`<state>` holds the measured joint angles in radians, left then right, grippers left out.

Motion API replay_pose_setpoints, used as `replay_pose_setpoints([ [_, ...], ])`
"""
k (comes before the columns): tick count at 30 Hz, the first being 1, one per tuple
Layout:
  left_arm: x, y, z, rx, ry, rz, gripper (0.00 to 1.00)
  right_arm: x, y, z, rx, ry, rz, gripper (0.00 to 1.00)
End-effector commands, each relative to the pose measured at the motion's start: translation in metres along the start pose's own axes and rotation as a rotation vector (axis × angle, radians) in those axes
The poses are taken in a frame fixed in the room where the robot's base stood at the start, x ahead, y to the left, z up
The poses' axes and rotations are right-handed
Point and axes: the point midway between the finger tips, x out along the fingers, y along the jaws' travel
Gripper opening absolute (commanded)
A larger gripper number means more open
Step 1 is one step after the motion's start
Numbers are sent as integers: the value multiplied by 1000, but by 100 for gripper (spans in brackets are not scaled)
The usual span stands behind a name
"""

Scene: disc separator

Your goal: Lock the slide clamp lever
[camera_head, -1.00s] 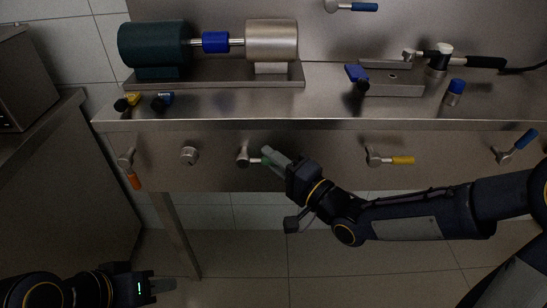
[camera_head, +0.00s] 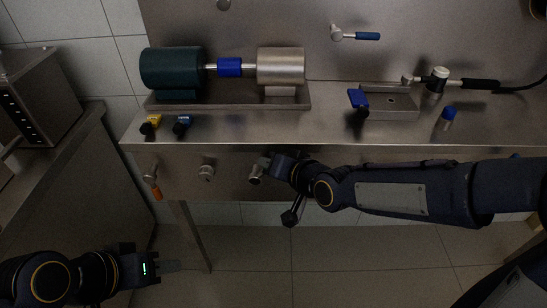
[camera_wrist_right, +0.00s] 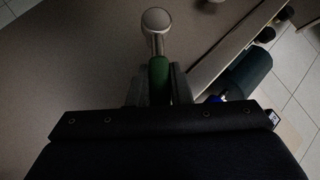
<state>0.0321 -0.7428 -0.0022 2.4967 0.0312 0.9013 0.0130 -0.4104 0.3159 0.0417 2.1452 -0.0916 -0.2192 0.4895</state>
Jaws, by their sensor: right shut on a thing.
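In the right wrist view, a lever with a round metal hub (camera_wrist_right: 157,20) has a green handle (camera_wrist_right: 158,75). My right gripper (camera_wrist_right: 158,88) is shut on this handle, one finger on each side. In the head view the hub (camera_head: 257,171) shows on the bench's front panel, just left of my right gripper (camera_head: 270,163), which hides the green handle. My left gripper (camera_head: 170,266) is low at the left, away from the bench and with nothing seen in it; its finger gap is not clear.
An orange-handled lever (camera_head: 156,187) and a metal knob (camera_head: 206,171) are on the panel to the left. The bench top (camera_head: 330,128) carries a motor unit (camera_head: 172,69) and a metal block (camera_head: 403,104). My right arm covers the panel's right part.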

Motion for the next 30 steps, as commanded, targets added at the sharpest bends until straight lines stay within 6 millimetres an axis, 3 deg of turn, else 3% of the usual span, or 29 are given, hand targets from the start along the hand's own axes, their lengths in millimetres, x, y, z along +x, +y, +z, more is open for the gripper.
replay_pose_setpoints([
  [1,-17,8,-9,0,0,0,36,-5,-12,-6,-33,-13,23,0],
  [3,-30,14,-15,0,1,0,36,-5,-14,-7,-71,-23,63,0],
  [13,-79,36,-40,0,0,0,36,-2,-19,-7,-198,-55,194,0],
  [21,-95,43,-48,0,0,0,36,2,-19,-5,-243,-64,238,0],
  [30,-96,44,-48,0,0,0,36,3,-18,-3,-251,-65,246,0],
])
